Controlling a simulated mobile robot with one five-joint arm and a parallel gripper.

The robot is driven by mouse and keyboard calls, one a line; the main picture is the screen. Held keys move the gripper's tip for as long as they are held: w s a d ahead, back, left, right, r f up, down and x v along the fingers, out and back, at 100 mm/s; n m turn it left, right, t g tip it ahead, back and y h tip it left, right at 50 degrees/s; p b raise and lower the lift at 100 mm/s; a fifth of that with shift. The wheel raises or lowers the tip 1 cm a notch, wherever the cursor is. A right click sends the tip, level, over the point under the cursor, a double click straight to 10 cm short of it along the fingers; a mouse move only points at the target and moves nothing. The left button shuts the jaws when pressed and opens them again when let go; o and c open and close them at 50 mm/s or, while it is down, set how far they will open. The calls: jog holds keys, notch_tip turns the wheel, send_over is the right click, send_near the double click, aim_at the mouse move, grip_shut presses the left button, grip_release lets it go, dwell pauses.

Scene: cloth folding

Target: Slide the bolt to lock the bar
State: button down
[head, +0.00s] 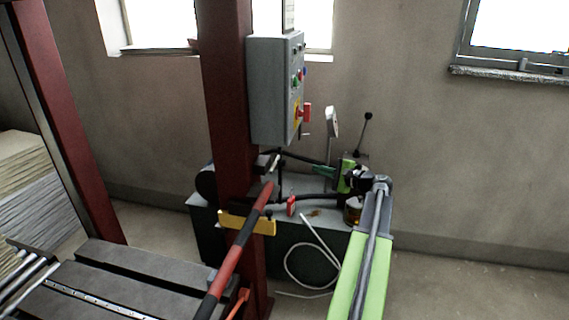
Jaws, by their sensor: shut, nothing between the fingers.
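A long red and black bar (232,262) slants up from the bottom edge, past the front of a dark red post. A yellow plate (235,222) is at the post, partly behind the bar. I cannot tell which small part is the bolt. My green arm reaches up from the bottom right. My gripper (328,171) is beyond its bent wrist, to the right of the bar's upper end and apart from it. It is small and partly lost among dark parts behind it. It is shut and holds nothing.
A grey control box (274,90) with buttons and a red switch hangs on the dark red post (226,95). A dark cabinet (208,228) with hoses and fittings stands behind the bar. Grey steel beams (135,260) fill the lower left. Bare floor (470,285) is at the right.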

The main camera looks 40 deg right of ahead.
jog(key=shift+w, duration=0.15)
jog(key=w+a+f+b, duration=0.1)
jog(key=w+f+b, duration=0.1)
jog(key=w, duration=0.8)
jog(key=a+r+p, duration=0.1)
jog(key=s+a+r+p, duration=0.1)
jog(key=a, duration=0.1)
jog(key=shift+a+r, duration=0.15)
jog(key=shift+a, duration=0.15)
jog(key=shift+s+a, duration=0.1)
jog(key=s+a, duration=0.1)
jog(key=a, duration=0.2)
jog(key=s+a, duration=0.1)
jog(key=shift+s+a, duration=0.3)
jog(key=shift+s, duration=0.05)
